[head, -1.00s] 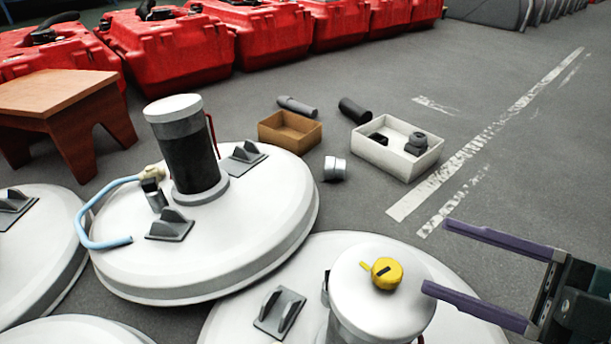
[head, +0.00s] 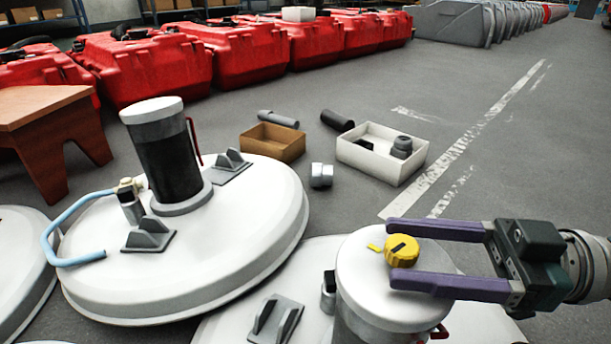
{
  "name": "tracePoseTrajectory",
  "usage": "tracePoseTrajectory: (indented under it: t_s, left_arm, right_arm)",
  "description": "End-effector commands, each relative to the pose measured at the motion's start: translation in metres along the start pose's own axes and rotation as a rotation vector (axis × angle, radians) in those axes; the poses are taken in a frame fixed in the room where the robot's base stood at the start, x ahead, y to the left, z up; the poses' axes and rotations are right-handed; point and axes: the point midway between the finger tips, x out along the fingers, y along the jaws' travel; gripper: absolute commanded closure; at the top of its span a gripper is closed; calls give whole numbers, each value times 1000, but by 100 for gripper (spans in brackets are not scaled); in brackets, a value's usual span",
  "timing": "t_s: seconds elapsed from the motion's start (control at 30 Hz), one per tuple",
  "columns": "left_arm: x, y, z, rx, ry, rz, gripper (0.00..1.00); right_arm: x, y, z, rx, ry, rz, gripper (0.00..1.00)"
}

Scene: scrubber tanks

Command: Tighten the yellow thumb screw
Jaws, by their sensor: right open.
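The yellow thumb screw (head: 402,250) sits on the white top cap (head: 362,275) of a cylinder on the nearest round tank lid. It has a dark slot, and a small yellow tab sticks out on its left. My right gripper (head: 389,253) comes in from the right with its two purple fingers open. In the picture the fingers lie on the far and near sides of the screw, with the screw between them near the tips. I cannot tell whether either finger touches it. My left gripper is not in view.
A second white lid (head: 250,237) with a dark cylinder (head: 169,160) and a blue hose (head: 62,232) stands left. A brown box (head: 272,146), a white box (head: 372,165) and loose fittings lie on the floor behind. A wooden stool (head: 40,115) and red cases (head: 150,70) stand farther back.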

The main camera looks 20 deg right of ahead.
Motion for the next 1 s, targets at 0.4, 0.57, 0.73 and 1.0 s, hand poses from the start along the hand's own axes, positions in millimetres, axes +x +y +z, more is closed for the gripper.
tracePoseTrajectory:
  t_s: [0.4, 0.57, 0.73, 1.0]
  left_arm:
    - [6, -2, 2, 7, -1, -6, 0]
    - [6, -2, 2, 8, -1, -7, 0]
    - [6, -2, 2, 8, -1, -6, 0]
    - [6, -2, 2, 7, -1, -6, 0]
  right_arm:
    - [19, 0, 0, 0, -1, 1, 31]
    - [18, 0, 0, 0, 0, 1, 44]
    - [18, 0, 0, 0, 0, 1, 63]
    - [18, 0, 0, 0, 0, 1, 93]
